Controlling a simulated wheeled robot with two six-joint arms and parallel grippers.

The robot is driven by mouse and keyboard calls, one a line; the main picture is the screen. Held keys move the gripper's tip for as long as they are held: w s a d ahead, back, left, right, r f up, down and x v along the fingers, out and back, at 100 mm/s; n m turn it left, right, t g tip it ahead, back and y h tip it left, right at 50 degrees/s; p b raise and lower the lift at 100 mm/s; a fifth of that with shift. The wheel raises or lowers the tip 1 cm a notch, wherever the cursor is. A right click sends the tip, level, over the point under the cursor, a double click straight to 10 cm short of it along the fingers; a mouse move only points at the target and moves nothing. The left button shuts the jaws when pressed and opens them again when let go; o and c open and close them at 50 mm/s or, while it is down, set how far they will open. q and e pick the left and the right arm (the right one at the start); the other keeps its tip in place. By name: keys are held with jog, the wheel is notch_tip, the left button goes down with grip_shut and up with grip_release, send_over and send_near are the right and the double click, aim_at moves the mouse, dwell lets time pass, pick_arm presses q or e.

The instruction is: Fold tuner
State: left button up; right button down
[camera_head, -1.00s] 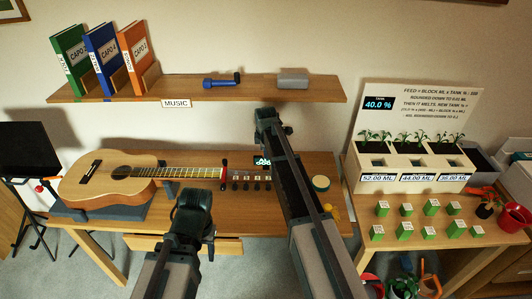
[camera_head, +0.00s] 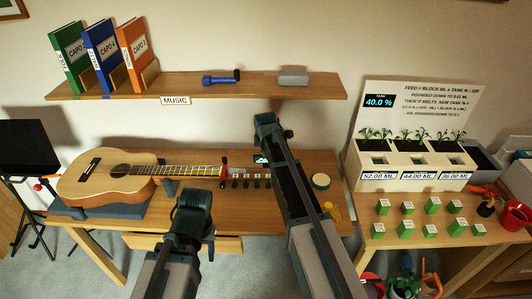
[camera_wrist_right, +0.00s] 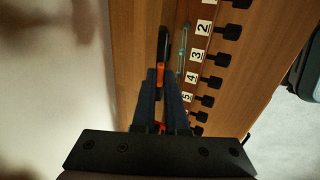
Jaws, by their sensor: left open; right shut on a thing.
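The tuner (camera_head: 260,158) is small and dark with a lit cyan screen. My left gripper (camera_head: 192,203) is open and empty, in front of the guitar neck, away from the tuner.
The guitar (camera_head: 110,178) lies on a dark stand (camera_head: 72,210) at left. A shelf (camera_head: 200,91) hangs above; a planter table (camera_head: 440,239) stands at right.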

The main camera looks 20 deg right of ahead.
jog(key=s+f+t+b, duration=0.1)
jog(key=t+b, duration=0.1)
jog(key=b, duration=0.2)
jog(key=s+a+f+t+h+b, duration=0.1)
jog(key=s+f+t+b, duration=0.1)
jog(key=b, duration=0.3)
jog(key=s+f+t+h+b, duration=0.1)
jog(key=s+f+t+b, duration=0.1)
jog(key=b, duration=0.3)
jog(key=shift+s+a+f+t, duration=0.1)
jog(key=shift+a+t, duration=0.05)
jog(key=shift+t, duration=0.55)
jog(key=shift+s+a+f+b, duration=0.1)
jog(key=shift+s+f+b, duration=0.2)
jog(key=shift+b, duration=0.15)
jog(key=shift+s+a+f+b, duration=0.1)
jog(key=shift+s+f+b, duration=0.1)
jog(key=shift+f+b, duration=0.65)
jog(key=shift+f, duration=0.1)
jog(key=c, duration=1)
grip_release()
jog(key=shift+o, duration=0.3)
